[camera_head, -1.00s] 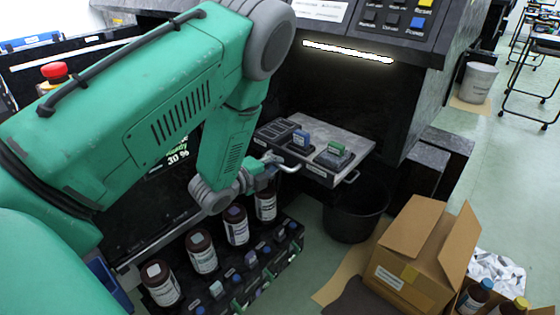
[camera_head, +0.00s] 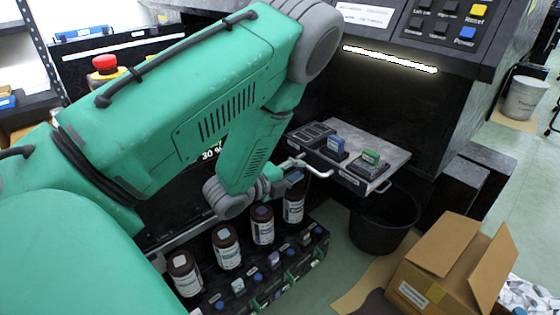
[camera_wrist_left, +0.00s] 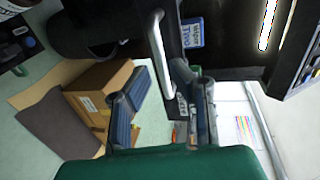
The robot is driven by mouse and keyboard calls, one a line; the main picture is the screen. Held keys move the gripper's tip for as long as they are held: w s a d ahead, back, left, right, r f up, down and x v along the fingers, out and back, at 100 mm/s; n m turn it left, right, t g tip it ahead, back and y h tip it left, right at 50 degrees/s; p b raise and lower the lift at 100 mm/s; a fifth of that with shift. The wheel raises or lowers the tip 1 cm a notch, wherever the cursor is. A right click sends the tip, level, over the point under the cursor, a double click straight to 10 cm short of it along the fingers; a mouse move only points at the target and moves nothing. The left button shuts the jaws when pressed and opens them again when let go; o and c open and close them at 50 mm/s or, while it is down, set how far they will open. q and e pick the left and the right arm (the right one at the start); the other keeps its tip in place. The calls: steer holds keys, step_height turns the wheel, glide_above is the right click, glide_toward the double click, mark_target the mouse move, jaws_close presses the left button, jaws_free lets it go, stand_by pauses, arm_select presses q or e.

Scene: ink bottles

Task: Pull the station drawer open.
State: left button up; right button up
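The station drawer (camera_head: 372,140) has a grey metal top and sticks out of the dark station. A curved metal handle (camera_head: 318,172) is at its near left, beside my left gripper (camera_head: 284,176). In the left wrist view the bar handle (camera_wrist_left: 158,52) runs down towards the space between the fingers of my left gripper (camera_wrist_left: 163,92). These fingers are spread apart. Whether they touch the handle I cannot tell. My right gripper is in neither view.
Several brown bottles (camera_head: 226,246) stand in a dark rack below my left arm. A black bin (camera_head: 384,222) and an open cardboard box (camera_head: 440,265) stand at the right. Blue (camera_head: 336,145) and green (camera_head: 371,156) blocks sit on the drawer.

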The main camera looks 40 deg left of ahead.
arm_select(q)
steer(key=v, duration=0.8)
steer(key=shift+a+f, duration=0.15)
steer(key=shift+a, duration=0.25)
steer(key=s+d+f+n+g+y+p, duration=0.2)
steer(key=s+d+f+n+g+p, duration=0.3)
steer(key=s+f+n+g, duration=0.4)
steer(key=s+d+f+n+g+p, duration=0.1)
steer(key=s+d+f+n+g, duration=0.1)
steer(key=s, duration=0.4)
steer(key=s+d+f+n+g+h+p, duration=0.1)
steer(key=s+d+n+g, duration=0.3)
steer(key=s+d+n, duration=0.1)
steer(key=shift+s+d+f+n+p, duration=0.2)
steer(key=shift+s+f+n+p, duration=0.15)
steer(key=shift+s+n, duration=0.6)
